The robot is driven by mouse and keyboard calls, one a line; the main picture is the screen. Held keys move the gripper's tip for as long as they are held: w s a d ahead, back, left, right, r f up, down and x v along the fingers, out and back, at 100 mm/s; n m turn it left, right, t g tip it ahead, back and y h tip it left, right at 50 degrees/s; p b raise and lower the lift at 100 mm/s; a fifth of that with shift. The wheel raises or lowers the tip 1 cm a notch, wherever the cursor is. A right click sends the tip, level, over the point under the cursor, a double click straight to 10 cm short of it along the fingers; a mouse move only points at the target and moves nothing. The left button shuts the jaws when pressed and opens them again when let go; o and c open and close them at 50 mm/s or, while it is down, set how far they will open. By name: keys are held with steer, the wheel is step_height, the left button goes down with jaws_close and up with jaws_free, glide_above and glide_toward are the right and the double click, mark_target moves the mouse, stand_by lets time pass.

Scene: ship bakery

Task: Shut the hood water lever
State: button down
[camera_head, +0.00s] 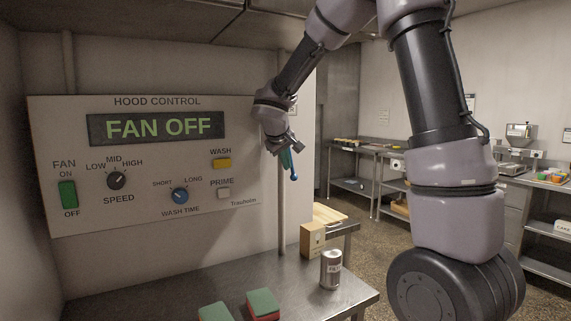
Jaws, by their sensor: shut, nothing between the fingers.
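The lever (293,172) is a small blue handle with a rounded lower end, in the middle of the head view beside a vertical pipe (281,225). It points downward and slightly right. My gripper (290,148) is at the upper part of the lever, overlapping it in the picture. It is shut with nothing in it. Whether it touches the lever I cannot tell. The lever's mount is hidden behind my gripper and wrist.
The hood control panel (140,205) on the left reads FAN OFF.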

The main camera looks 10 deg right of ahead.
steer(key=w+d+r+n+t+h, duration=0.2)
steer(key=d+t+h, duration=0.3)
steer(key=h, duration=0.3)
steer(key=shift+d+r+n, duration=0.25)
steer(key=shift+d+n, duration=0.15)
steer(key=shift+n, duration=0.5)
steer(key=shift+r, duration=0.1)
stand_by(0.4)
stand_by(0.4)
